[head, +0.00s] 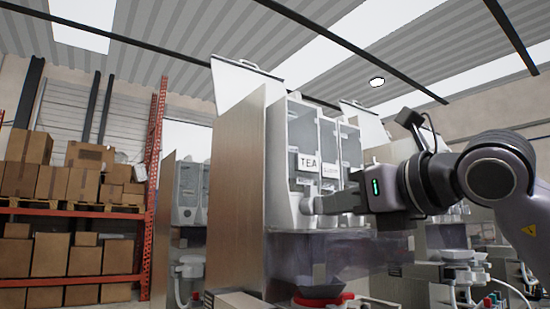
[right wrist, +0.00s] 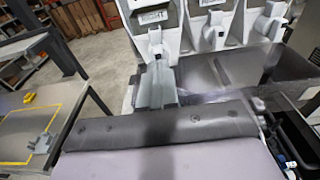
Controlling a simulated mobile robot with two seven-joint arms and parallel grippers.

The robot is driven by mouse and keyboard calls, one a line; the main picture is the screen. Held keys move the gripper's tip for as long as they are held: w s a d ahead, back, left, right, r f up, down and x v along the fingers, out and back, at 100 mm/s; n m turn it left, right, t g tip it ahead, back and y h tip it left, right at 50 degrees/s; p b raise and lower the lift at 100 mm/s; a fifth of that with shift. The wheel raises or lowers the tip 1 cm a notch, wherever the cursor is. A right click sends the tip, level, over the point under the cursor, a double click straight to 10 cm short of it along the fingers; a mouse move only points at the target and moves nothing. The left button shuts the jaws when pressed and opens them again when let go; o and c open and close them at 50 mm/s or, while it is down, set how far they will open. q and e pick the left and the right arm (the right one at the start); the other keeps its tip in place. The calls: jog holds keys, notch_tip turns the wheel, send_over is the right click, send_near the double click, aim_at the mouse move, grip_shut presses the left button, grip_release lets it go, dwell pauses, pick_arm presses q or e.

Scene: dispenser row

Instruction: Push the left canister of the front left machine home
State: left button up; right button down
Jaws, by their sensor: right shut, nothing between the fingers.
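The front left machine (head: 250,160) stands mid-picture in the head view, with a wood-coloured side panel. Its left canister (head: 303,135) is a clear-fronted white box labelled TEA. A second canister (head: 328,145) with a red-lettered label stands to its right. My right gripper (head: 312,205) is shut and empty, with its tips at the lower front of the TEA canister. In the right wrist view the shut fingers (right wrist: 156,85) point at the white spout part of a canister (right wrist: 155,45). I cannot tell whether they touch it. My left gripper is not in view.
Below the canisters is a clear guard (head: 340,250) and a red-rimmed funnel (head: 322,300). Another machine (head: 188,195) stands behind to the left. Red racking with boxes (head: 70,215) is at far left. More dispenser parts (head: 460,265) lie at lower right, under my right arm.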

dwell(0.4)
jog(key=p+x, duration=0.1)
jog(key=x, duration=0.2)
jog(key=shift+w+r, duration=0.1)
jog(key=shift+r, duration=0.05)
dwell(0.7)
dwell(0.3)
